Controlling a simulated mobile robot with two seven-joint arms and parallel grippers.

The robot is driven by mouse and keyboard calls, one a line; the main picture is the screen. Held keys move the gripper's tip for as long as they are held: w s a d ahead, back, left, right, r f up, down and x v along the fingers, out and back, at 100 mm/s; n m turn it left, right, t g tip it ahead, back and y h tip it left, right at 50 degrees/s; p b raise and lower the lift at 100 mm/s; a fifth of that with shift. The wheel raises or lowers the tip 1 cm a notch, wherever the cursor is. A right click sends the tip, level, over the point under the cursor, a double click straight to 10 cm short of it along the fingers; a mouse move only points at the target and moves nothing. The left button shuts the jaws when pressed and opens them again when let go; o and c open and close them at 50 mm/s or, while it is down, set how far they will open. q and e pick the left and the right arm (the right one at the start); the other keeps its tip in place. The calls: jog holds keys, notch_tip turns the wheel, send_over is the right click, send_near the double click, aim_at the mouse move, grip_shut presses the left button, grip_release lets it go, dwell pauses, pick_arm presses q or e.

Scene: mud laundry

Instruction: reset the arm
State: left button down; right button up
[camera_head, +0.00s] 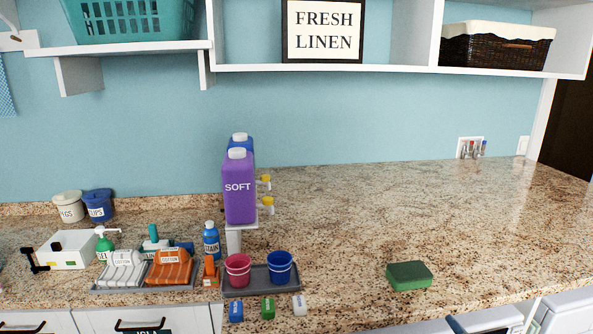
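Neither of my arms nor grippers shows in the head view. The granite counter (350,225) runs across the view. A purple SOFT jug (239,190) stands on a white stand (234,240), with another purple-blue jug behind it and yellow-tipped spouts on the right. In front of it, a dark tray (260,288) holds a red cup (238,268) and a blue cup (281,265). A green sponge-like block (409,275) lies to the right.
A tray of white (124,262) and orange (172,266) folded cloths, bottles and a white box (66,248) crowd the left. Three small blocks (268,307) sit at the front edge. Shelves (400,70) overhang the back. The counter's right part is mostly clear.

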jog(key=s+d+f+m+g, duration=0.2)
jog(key=s+f+m+g, duration=0.2)
jog(key=s+f+g, duration=0.45)
jog(key=s+d+f+m+g, duration=0.25)
jog(key=s+f+g, duration=0.25)
jog(key=s+f, duration=0.6)
jog(key=w+a+f+t+y+p, duration=0.2)
jog(key=w+a+f+t+p, duration=0.1)
jog(key=a+f+t, duration=0.4)
jog(key=shift+w+a+f, duration=0.2)
jog(key=shift+w+f, duration=0.3)
jog(key=shift+f, duration=0.1)
